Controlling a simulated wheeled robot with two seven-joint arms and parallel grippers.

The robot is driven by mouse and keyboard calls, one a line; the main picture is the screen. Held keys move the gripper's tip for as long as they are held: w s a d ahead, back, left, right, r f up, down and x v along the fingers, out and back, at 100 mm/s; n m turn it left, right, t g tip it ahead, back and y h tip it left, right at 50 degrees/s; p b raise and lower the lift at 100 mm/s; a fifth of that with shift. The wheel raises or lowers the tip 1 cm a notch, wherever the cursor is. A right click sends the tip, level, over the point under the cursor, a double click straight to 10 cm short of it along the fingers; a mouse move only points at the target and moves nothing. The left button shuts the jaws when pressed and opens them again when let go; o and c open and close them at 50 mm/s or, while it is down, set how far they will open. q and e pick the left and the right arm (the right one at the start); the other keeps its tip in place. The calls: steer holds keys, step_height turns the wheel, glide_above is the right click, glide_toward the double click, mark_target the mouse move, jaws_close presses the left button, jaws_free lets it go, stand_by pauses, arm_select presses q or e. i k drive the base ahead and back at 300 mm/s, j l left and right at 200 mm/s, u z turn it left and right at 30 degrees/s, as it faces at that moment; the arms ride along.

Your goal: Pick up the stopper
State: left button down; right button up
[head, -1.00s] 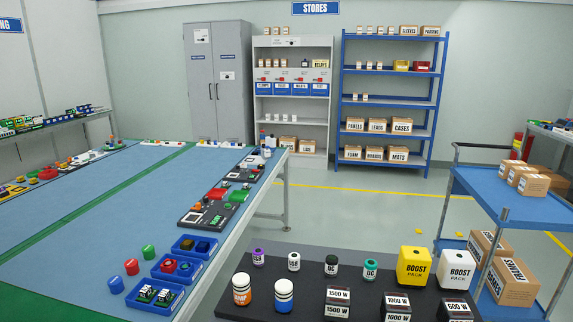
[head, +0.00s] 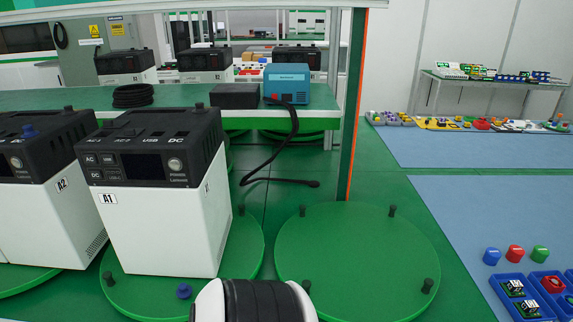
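A small blue stopper-like piece (head: 184,291) stands on the front rim of the green turntable (head: 245,262), in front of the white power station marked A1 (head: 160,225). Another small blue piece (head: 28,131) sits on top of the station marked A2 (head: 55,225). Dark pegs stand around the rims of the turntables. I cannot tell for certain which piece the task means. Neither gripper shows; only a white and black part of my own arm is at the bottom centre.
An empty green turntable (head: 357,255) lies right of A1. Behind is a green-topped bench (head: 180,98) with a blue device (head: 287,83), its black cable hanging down. Blue, red and green buttons and blue trays (head: 505,280) lie on the blue mat at right.

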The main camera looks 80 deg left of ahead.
mark_target(184, 292)
steer(key=u, duration=3.3)
